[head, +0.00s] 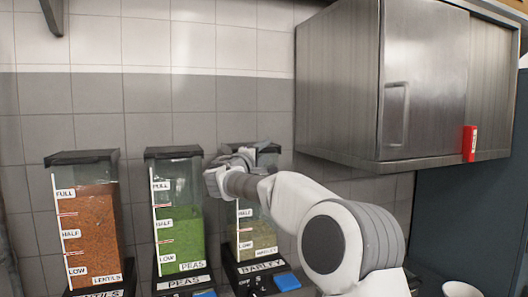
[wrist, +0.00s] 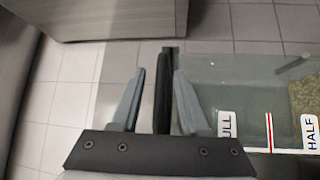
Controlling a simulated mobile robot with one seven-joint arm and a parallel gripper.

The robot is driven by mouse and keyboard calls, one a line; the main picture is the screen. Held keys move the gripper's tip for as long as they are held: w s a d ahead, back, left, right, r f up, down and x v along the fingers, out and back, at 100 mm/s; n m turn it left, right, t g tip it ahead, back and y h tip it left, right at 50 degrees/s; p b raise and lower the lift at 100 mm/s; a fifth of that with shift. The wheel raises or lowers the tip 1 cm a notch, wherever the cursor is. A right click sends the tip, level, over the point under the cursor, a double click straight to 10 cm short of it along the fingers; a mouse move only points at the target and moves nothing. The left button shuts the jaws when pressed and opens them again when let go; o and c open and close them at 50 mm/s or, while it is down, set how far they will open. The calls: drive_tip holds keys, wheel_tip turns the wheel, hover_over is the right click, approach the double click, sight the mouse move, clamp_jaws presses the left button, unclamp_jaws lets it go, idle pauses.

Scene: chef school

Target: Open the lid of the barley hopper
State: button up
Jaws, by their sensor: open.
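The barley hopper (head: 252,236) is a clear bin with a black base labelled BARLEY, the rightmost of three on the counter. It is a bit under half full. Its black lid (head: 268,148) looks shut; my arm and gripper hide part of it. My gripper (head: 238,158) is at the hopper's top front. In the wrist view, my gripper (wrist: 158,72) is open, with a finger on each side of the lid's dark edge (wrist: 163,88). I cannot tell whether either finger touches it. The clear bin wall with FULL and HALF labels lies to the right there.
A lentils hopper (head: 94,225) and a peas hopper (head: 180,220) stand left, lids shut. A steel wall cabinet (head: 425,85) hangs at upper right, with a red object (head: 469,143) on its front. A white bowl (head: 460,289) is at lower right.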

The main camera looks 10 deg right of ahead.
clamp_jaws()
idle(1.3)
